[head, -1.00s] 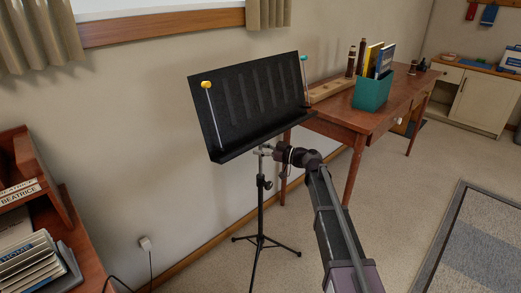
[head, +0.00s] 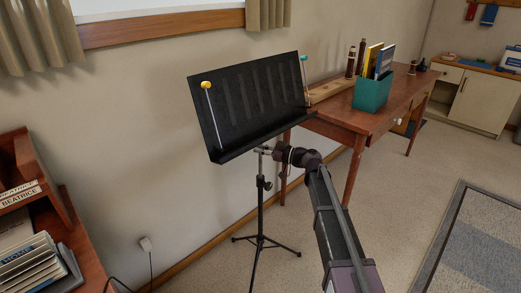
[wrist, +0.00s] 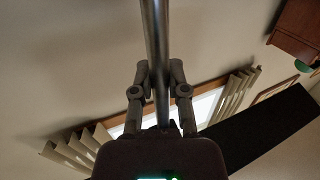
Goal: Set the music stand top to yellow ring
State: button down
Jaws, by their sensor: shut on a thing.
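The music stand has a black slotted desk (head: 255,105), tilted back, on a thin dark shaft (head: 260,210) with tripod legs. A clip with a yellow knob (head: 206,85) is at the desk's left, and one with a teal knob (head: 304,58) at its right. My gripper (head: 266,151) is at the upper shaft, just below the desk. In the wrist view, my gripper (wrist: 160,72) is shut on the grey shaft (wrist: 155,30), one finger on each side. I cannot make out a yellow ring on the shaft. The exact contact is small and partly hidden in the head view.
A wooden desk (head: 345,118) with a teal box of books (head: 373,93) stands close behind the stand at right. A wooden shelf unit (head: 85,235) is at lower left. The wall is close behind the stand. Carpet is clear right of the tripod, towards a grey rug (head: 480,240).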

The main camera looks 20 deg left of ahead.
aim_at(263, 109)
notch_tip(263, 109, up, 16)
jog(key=p, duration=1.5)
jog(key=shift+w+f, duration=0.1)
jog(key=c, duration=0.6)
grip_release()
jog(key=shift+c, duration=0.2)
jog(key=shift+d, duration=0.1)
jog(key=s+d, duration=0.1)
jog(key=d, duration=1)
jog(key=shift+s+d, duration=0.35)
jog(key=shift+f, duration=0.1)
